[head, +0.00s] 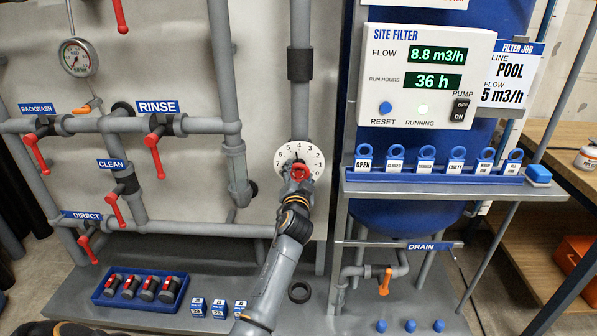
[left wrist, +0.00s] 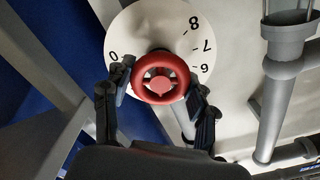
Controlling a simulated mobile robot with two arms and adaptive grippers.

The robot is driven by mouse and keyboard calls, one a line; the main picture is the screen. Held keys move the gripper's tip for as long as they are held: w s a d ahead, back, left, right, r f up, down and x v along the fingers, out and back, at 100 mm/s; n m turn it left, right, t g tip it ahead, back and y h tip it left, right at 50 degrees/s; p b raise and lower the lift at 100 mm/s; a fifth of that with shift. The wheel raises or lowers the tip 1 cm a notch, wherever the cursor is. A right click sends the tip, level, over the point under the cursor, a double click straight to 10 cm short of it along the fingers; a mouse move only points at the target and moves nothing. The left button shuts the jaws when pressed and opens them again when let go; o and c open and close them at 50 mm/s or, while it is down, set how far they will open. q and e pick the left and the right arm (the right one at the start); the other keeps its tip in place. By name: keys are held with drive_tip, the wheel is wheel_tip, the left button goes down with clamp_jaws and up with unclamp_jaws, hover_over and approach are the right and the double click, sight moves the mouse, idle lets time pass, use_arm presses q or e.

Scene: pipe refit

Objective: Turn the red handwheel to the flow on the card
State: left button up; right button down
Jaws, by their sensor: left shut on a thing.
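The red handwheel (head: 300,172) sits in front of a round white dial (head: 285,155) numbered around its edge, on the grey vertical pipe. My left gripper (head: 297,180) is at the handwheel. In the left wrist view, the wheel (left wrist: 161,78) lies between the two dark fingers of the gripper (left wrist: 160,92), which is shut on it. The job card (head: 509,82) at the right reads line POOL, flow 5 m3/h. The control panel (head: 425,75) shows flow 8.8 m3/h and 36 h. My right gripper is not in view.
A blue rail of tags (head: 440,176) runs below the panel. Red lever valves, such as the RINSE lever (head: 154,150), stand on the pipes at left.

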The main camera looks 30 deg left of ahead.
use_arm(q)
drive_tip(key=shift+m, duration=0.7)
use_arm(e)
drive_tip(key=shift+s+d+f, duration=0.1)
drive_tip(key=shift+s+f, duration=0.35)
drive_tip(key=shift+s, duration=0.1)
use_arm(q)
drive_tip(key=o, duration=1.1)
drive_tip(key=shift+o, duration=0.2)
drive_tip(key=v, duration=1.2)
